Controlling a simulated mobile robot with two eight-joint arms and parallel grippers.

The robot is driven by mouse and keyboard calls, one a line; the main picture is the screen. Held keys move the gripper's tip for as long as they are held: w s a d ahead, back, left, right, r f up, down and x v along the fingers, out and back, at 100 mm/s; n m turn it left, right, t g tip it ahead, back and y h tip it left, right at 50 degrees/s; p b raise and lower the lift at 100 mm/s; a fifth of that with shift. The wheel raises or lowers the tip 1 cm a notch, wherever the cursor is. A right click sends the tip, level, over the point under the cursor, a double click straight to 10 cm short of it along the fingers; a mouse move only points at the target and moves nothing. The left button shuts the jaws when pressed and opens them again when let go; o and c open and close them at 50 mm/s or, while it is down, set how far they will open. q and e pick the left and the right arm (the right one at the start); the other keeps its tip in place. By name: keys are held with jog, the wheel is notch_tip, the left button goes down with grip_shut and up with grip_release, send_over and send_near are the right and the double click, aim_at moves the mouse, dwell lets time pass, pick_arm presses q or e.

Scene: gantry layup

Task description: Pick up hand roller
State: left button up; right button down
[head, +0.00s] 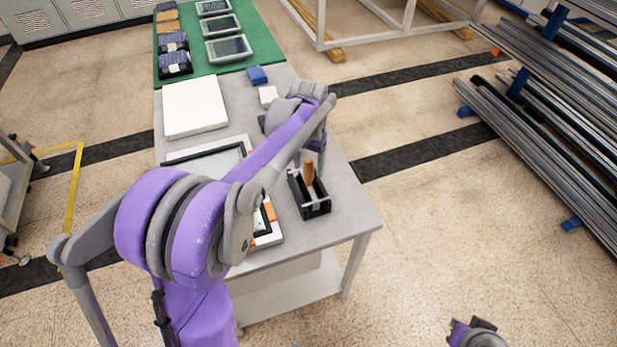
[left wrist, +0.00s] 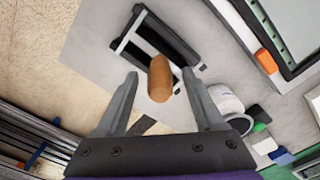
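The hand roller has an upright wooden handle (head: 309,172) and stands in a black cradle (head: 322,207) near the table's right edge. In the left wrist view the orange-brown handle (left wrist: 160,82) points toward the camera, with the black cradle (left wrist: 152,45) behind it. My left gripper (left wrist: 161,76) is open, with one finger on each side of the handle and gaps showing on both sides. In the head view my left arm partly hides this gripper. The roller itself is hard to make out in the cradle. Part of my right arm (head: 478,334) shows at the bottom right; its fingers are not clear.
The grey table (head: 345,225) also holds a framed panel (head: 205,160), a white block (head: 195,106), a blue block (head: 257,75) and a green mat (head: 190,25) with trays. Metal bars (head: 545,130) are racked at the right. The floor between is clear.

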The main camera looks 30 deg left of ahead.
pick_arm(q)
grip_shut()
dwell(1.2)
